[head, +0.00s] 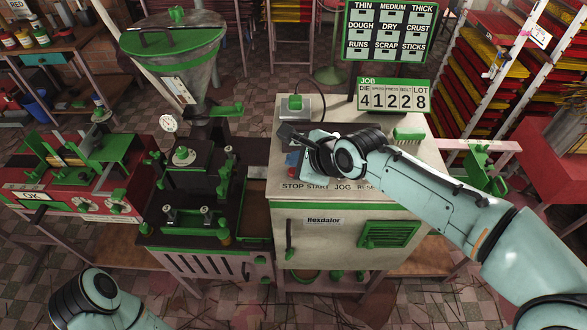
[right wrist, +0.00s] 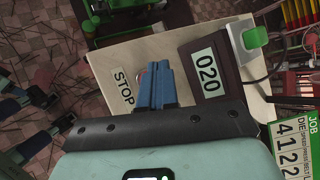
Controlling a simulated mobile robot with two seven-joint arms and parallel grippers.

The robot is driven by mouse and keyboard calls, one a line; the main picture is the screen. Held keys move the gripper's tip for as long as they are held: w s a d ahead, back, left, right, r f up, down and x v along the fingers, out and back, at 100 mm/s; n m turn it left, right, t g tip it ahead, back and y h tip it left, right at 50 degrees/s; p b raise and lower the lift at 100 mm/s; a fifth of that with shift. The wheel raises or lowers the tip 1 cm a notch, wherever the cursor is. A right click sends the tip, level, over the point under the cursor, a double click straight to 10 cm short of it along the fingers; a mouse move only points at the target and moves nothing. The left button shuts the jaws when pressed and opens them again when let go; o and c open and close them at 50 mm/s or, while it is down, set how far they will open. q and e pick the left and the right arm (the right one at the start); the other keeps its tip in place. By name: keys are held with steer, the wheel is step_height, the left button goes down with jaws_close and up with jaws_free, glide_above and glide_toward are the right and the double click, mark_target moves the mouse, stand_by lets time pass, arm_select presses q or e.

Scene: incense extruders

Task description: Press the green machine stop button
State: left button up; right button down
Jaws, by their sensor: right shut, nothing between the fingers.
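My right gripper (head: 291,160) is over the front left of the cream cabinet top, above the STOP end of its label row. In the right wrist view its blue fingers (right wrist: 157,88) are shut together, with nothing between them. The STOP label (right wrist: 123,85) lies just left of the fingers. A green dome button (head: 295,102) sits on a grey box at the cabinet's back left, clear of the gripper. My left gripper (right wrist: 42,97) appears small at the wrist view's left edge.
The cream cabinet (head: 335,235) has a green vent on its front. The JOB sign (head: 394,96) stands at the back. A dark hopper machine (head: 195,180) is close on the left.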

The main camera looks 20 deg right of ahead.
steer(key=shift+f, duration=0.1)
stand_by(0.5)
arm_select(q)
steer(key=shift+s+f+b, duration=0.2)
steer(key=shift+f+b, duration=0.15)
steer(key=shift+f, duration=0.05)
arm_select(e)
steer(key=shift+f, duration=0.35)
arm_select(q)
steer(key=shift+s+f+b, duration=0.2)
steer(key=shift+f+b, duration=0.2)
steer(key=shift+f, duration=0.05)
arm_select(e)
steer(key=shift+f, duration=0.55)
arm_select(q)
steer(key=shift+r, duration=0.1)
arm_select(e)
steer(key=shift+r, duration=0.1)
arm_select(q)
steer(key=shift+w+r+p, duration=0.4)
steer(key=shift+r+p, duration=0.25)
arm_select(e)
steer(key=shift+r, duration=0.85)
arm_select(q)
steer(key=shift+r, duration=0.1)
arm_select(e)
steer(key=shift+r, duration=0.15)
